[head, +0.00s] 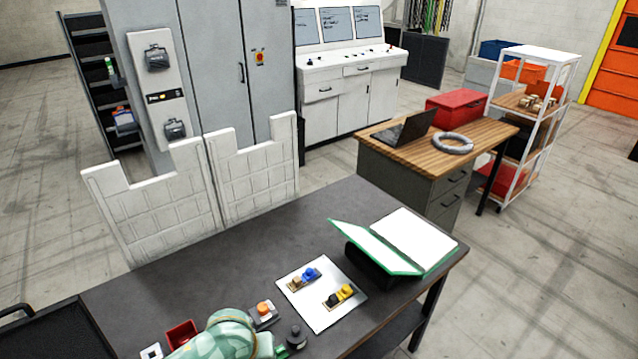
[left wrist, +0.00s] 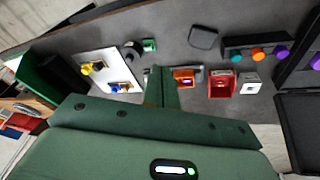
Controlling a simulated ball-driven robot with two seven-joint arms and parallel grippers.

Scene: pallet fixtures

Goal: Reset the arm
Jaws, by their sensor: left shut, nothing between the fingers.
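My left arm, pale green, reaches over the front edge of the dark worktable (head: 190,285) in the head view; its fingertips cannot be made out there. In the left wrist view my left gripper (left wrist: 160,85) has its dark green fingers together with nothing between them, above the table. A grey block with an orange top (head: 264,313) stands beside the arm, and a red open box (head: 182,334) is to its left. A dark round knob (head: 296,336) is to the arm's right. My right gripper is not in view.
A white plate (head: 322,315) carries blue and yellow-black connectors. An open green binder (head: 395,240) stands at the table's right end. The left wrist view shows a black box with coloured knobs (left wrist: 258,44) and a dark tray (left wrist: 298,115). White panels (head: 160,205) stand behind the table.

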